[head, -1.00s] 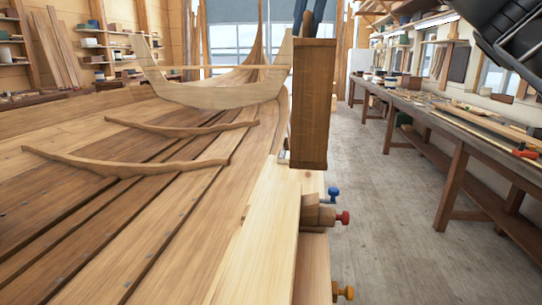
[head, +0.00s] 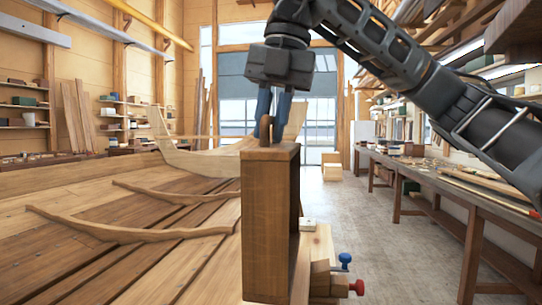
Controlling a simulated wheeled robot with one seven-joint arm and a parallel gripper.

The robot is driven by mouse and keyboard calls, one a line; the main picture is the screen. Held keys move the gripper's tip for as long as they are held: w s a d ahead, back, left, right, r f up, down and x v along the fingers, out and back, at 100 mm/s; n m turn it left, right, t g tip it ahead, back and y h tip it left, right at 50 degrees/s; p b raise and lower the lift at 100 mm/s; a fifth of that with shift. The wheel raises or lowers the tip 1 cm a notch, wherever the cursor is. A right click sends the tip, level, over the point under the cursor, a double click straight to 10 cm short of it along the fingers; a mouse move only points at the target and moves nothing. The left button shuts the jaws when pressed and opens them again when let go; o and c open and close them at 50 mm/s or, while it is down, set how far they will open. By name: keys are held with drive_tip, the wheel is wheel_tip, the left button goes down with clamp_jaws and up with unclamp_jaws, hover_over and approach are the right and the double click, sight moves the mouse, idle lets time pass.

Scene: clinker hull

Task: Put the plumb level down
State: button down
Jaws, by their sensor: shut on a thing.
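The plumb level (head: 266,225) is a tall brown wooden box-like frame with a small round-topped grip on its upper face. It stands upright in the middle of the head view. My gripper (head: 266,120) comes down from above with its blue fingers at that grip, and it is shut on the plumb level. The level hides part of the pale plank (head: 318,243) on the hull's edge. I cannot tell whether its lower end touches the plank or hangs clear of it.
The clinker hull (head: 120,265) fills the left, with curved ribs (head: 130,232) across its planks. Clamps with a blue knob (head: 344,258) and a red knob (head: 357,287) stick out beside the plank. A long workbench (head: 440,180) lines the right; the floor (head: 385,235) between is clear.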

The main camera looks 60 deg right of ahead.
sight(272, 145)
drive_tip(key=shift+f+b, duration=0.95)
drive_tip(key=shift+f, duration=1.1)
drive_tip(key=shift+f+b, duration=0.25)
drive_tip(key=shift+b, duration=0.15)
drive_tip(key=c, duration=1.1)
unclamp_jaws()
drive_tip(key=shift+o, duration=0.2)
drive_tip(key=shift+r, duration=0.1)
wheel_tip(272, 145, up, 12)
drive_tip(key=s+p, duration=0.2)
drive_tip(key=p, duration=0.5)
drive_tip(key=shift+d+r+p, duration=0.15)
drive_tip(key=shift+d+p, duration=0.2)
drive_tip(key=shift+d, duration=0.05)
